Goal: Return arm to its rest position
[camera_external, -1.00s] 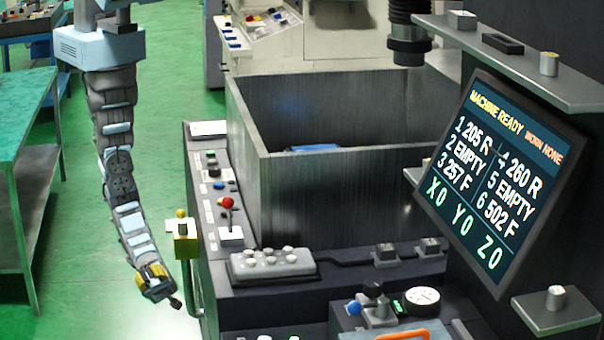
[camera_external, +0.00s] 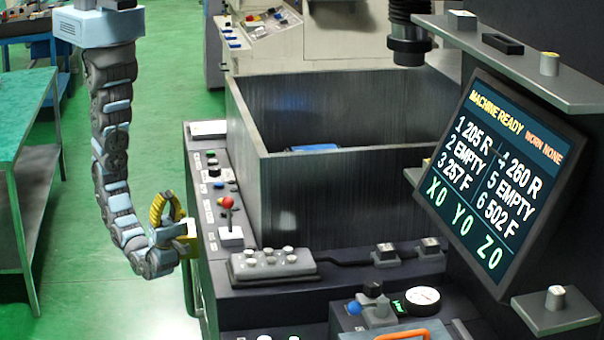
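My arm hangs from its light blue carriage at the top left, over the green floor. It runs down and curls up at its lower end. My gripper (camera_external: 165,196), with yellow curved fingers, points upward beside the left edge of the machine's control panel. No object shows in it, but the fingers are too small to tell whether they are open or shut.
A dark open tank (camera_external: 340,180) stands behind the control panel, which bears a red-topped joystick (camera_external: 228,203) and a grey button box (camera_external: 270,264). A tilted screen (camera_external: 495,180) reads MACHINE READY. A green-topped table (camera_external: 45,115) stands at left. Floor between is clear.

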